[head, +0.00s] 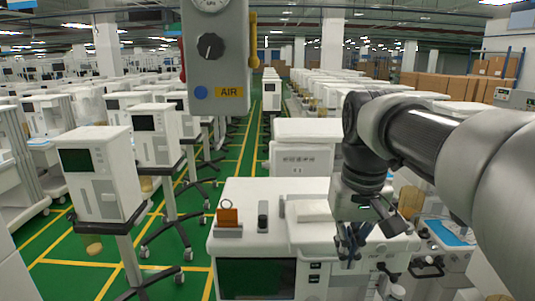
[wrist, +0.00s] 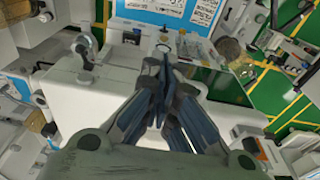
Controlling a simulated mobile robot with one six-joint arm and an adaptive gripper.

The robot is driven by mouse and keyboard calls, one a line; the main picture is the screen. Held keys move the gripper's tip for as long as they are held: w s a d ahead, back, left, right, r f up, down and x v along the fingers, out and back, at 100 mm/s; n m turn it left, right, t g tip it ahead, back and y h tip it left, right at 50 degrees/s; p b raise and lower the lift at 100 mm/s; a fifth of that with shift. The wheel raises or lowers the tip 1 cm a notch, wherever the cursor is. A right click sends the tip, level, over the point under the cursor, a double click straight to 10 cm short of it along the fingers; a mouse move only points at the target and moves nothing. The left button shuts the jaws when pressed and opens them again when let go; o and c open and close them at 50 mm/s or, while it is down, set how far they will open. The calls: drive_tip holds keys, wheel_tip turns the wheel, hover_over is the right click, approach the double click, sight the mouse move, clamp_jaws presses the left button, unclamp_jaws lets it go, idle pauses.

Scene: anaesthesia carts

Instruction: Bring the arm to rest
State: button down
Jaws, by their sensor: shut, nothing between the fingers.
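My arm reaches in from the right of the head view and bends down at the wrist. My gripper (head: 348,250) points downward in front of the white anaesthesia cart (head: 250,195), near the right part of its front edge. In the wrist view the fingers of my gripper (wrist: 164,75) come together at their tips, with nothing between them. The arm's links hide part of the cart's right side and what stands behind it.
An orange item (head: 228,215) and a small dark device (head: 263,215) are on the cart's top. A grey AIR panel (head: 215,55) hangs above. A monitor cart (head: 97,175) stands at left. The green floor (head: 190,240) between is partly clear.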

drive_tip(key=s+f+t+b, duration=0.1)
drive_tip(key=s+f+b, duration=0.6)
drive_tip(key=f, duration=0.6)
drive_tip(key=s+f+t+b, duration=0.2)
drive_tip(key=s+f+b, duration=0.4)
drive_tip(key=s+f, duration=0.5)
wheel_tip(320, 180, down, 2)
drive_tip(key=shift+s+f+b, duration=0.1)
drive_tip(key=shift+s+b, duration=0.25)
drive_tip(key=shift+a, duration=0.1)
